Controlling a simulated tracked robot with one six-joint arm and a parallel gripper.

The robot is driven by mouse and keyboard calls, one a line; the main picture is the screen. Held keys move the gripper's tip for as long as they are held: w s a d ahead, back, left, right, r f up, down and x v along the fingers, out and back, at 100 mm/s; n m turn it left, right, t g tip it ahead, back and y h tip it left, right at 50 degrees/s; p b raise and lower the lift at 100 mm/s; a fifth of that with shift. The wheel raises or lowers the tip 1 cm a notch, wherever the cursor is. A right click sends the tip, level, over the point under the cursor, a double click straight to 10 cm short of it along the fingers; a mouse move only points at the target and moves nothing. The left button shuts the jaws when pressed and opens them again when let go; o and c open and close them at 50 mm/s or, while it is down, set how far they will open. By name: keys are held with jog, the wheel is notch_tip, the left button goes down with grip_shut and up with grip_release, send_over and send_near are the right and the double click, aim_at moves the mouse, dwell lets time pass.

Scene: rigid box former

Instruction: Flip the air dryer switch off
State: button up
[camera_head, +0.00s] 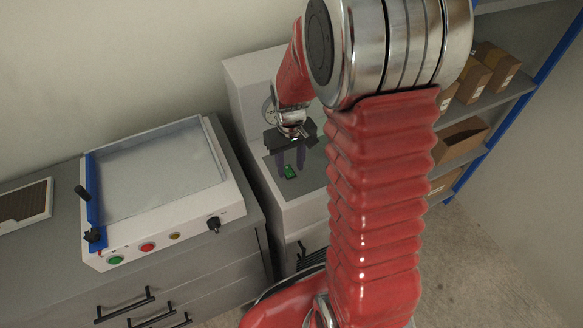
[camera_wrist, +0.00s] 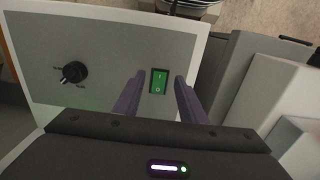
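The air dryer is a pale grey-white box (camera_head: 245,75) with a grey top panel, beyond my arm in the head view. Its green rocker switch (camera_head: 290,172) sits on that panel. In the wrist view the switch (camera_wrist: 159,81) is lit-looking green, with a line mark at its upper end and a circle at its lower end; which end is pressed is unclear. A black knob (camera_wrist: 72,73) is to its left. My gripper (camera_head: 290,161) is open and empty, with one dark purple finger on each side of the switch. Whether the fingers touch the panel cannot be told.
A flat machine with a blue bar (camera_head: 92,195), coloured buttons and a black knob stands on the grey drawer cabinet (camera_head: 200,262) at left. Shelves with cardboard boxes (camera_head: 495,62) stand at right. My red arm hides part of the dryer. Floor shows at lower right.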

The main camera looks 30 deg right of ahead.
jog(key=shift+f, duration=0.9)
grip_shut()
